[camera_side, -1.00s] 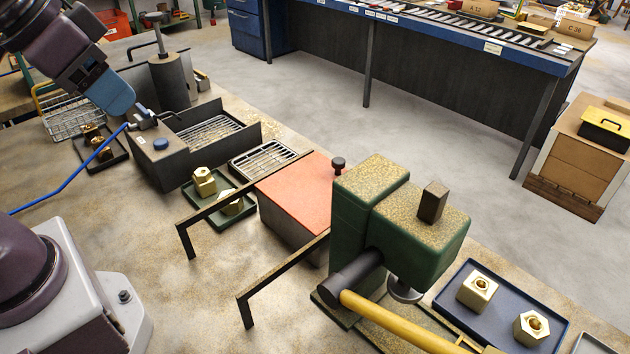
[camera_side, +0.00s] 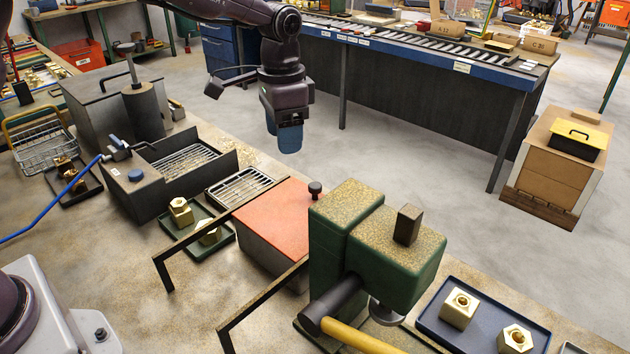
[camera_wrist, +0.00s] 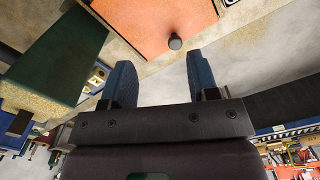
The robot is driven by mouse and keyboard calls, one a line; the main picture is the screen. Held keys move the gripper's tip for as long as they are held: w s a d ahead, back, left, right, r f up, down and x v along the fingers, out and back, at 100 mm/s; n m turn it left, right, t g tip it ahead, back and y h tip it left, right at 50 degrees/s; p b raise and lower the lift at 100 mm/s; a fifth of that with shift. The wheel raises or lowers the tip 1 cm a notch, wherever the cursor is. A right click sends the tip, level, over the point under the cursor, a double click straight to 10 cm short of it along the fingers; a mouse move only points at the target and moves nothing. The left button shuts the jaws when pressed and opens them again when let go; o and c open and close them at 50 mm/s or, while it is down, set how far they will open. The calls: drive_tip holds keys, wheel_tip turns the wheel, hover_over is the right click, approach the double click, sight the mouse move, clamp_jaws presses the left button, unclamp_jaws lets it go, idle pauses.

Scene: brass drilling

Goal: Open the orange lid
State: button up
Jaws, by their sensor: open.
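The orange lid (camera_side: 272,218) lies flat and closed on a grey box (camera_side: 275,258) in the side view. A dark round knob (camera_side: 315,188) stands at its far right corner. My gripper (camera_side: 289,145) hangs pointing down, in the picture above the lid's far edge and clear of it. In the wrist view the gripper (camera_wrist: 159,75) has its two blue fingers apart, with nothing between them. The lid (camera_wrist: 125,25) fills the top of that view, and its knob (camera_wrist: 175,42) shows just beyond the fingertips, between them.
A green drilling machine (camera_side: 378,245) with a yellow handle stands right of the box. Dark angled rails (camera_side: 205,233) run along the box's sides. A green tray (camera_side: 194,237) with brass parts and a wire grate (camera_side: 238,188) lie to its left. Open floor lies behind.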

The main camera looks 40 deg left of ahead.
drive_tip(key=m, duration=0.2)
hover_over(314, 185)
drive_tip(key=s, duration=0.1)
wheel_tip(314, 185, down, 3)
drive_tip(key=shift+w+r+m, duration=0.55)
drive_tip(key=shift+r+m, duration=0.35)
wheel_tip(314, 185, down, 12)
drive_tip(key=shift+d, duration=0.1)
drive_tip(key=shift+c, duration=0.4)
drive_tip(key=shift+s, duration=0.1)
clamp_jaws()
